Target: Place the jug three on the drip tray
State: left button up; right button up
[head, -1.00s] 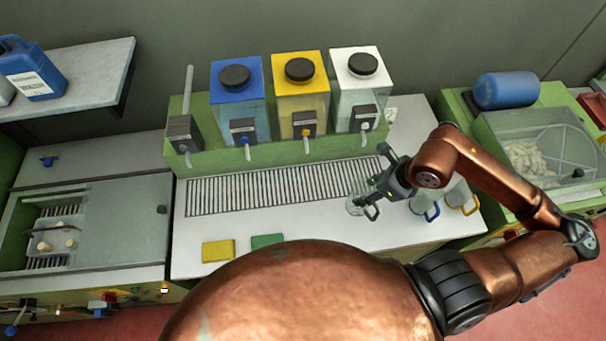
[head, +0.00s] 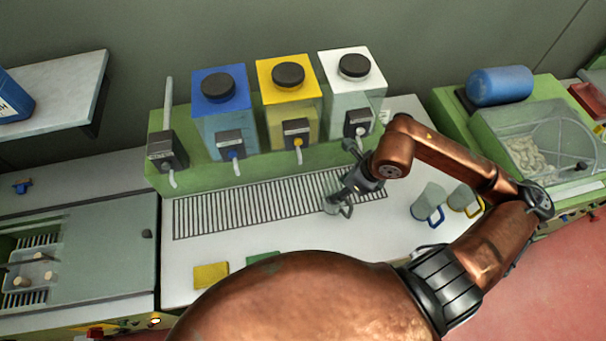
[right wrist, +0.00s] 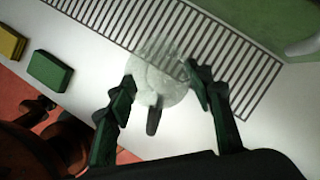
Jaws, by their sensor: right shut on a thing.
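The jug in my right gripper (head: 350,184) is clear with a dark grey handle; in the head view the jug (head: 332,205) is partly hidden by the gripper. The right wrist view shows the jug (right wrist: 160,78) between the shut fingers, its handle towards me. The drip tray (head: 235,207) is the long slatted grille below the taps. The jug overlaps the tray's front edge towards its right part. I cannot tell whether its base touches anything. My left gripper is not in view.
Two other jugs, with a blue handle (head: 429,203) and a yellow handle (head: 461,200), stand right of the tray. Blue (head: 222,110), yellow (head: 290,105) and white (head: 352,95) dispensers stand behind it. Yellow (head: 211,275) and green (head: 263,258) pads lie in front.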

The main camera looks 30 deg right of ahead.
jog(key=w+a+f+p, duration=0.1)
jog(key=w+a, duration=0.2)
jog(key=w, duration=0.2)
jog(key=w+a+f, duration=0.2)
jog(key=w+a, duration=0.1)
jog(key=w, duration=0.2)
jog(key=shift+w+f+p, duration=0.2)
jog(key=shift+f+p, duration=0.1)
jog(key=shift+p, duration=0.1)
jog(key=shift+a, duration=0.1)
jog(key=shift+f, duration=0.2)
jog(key=o, duration=1.6)
jog(key=shift+c, duration=0.2)
jog(key=shift+r, duration=0.15)
